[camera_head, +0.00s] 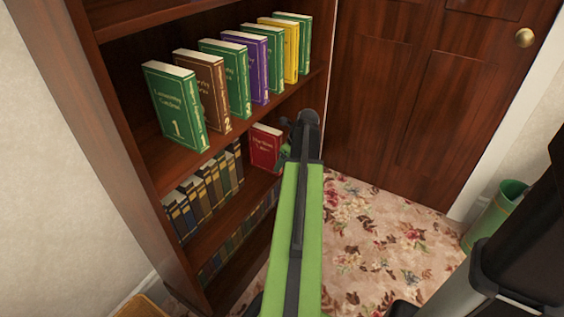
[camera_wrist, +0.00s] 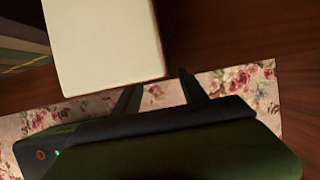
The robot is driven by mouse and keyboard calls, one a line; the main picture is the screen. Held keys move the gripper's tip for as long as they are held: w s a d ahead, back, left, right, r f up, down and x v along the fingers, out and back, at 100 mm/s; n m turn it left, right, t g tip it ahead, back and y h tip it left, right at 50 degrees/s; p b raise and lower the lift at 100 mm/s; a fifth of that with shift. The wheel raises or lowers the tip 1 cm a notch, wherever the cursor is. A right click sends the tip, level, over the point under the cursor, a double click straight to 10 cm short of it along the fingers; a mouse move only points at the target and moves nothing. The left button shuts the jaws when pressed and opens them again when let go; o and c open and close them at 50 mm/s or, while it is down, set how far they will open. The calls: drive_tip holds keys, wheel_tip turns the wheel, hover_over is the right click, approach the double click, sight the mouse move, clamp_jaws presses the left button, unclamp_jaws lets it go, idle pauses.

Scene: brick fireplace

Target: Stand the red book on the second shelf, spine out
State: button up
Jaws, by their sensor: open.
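The red book (camera_head: 265,147) stands upright on the shelf below the row of numbered books, to the right of a row of dark books. Its cover shows pale lettering. In the wrist view a large pale face, apparently the book's page edges (camera_wrist: 105,42), fills the upper left. My gripper (camera_head: 287,146) is at the shelf's front, just right of the book, and partly hidden by my arm. In the wrist view my gripper (camera_wrist: 160,88) is open, its fingers apart with floor seen between them. The fingertips lie by the book's lower right corner; I cannot tell whether they touch it.
The wooden bookcase (camera_head: 112,130) holds several numbered books (camera_head: 175,106) on the shelf above. Dark books (camera_head: 207,188) fill the left of the red book's shelf. A wooden door (camera_head: 400,90) stands right, a green bin (camera_head: 490,218) near it. The floral carpet (camera_head: 385,238) is open.

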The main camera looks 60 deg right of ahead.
drive_tip(key=p+v, duration=0.8)
drive_tip(key=v, duration=0.2)
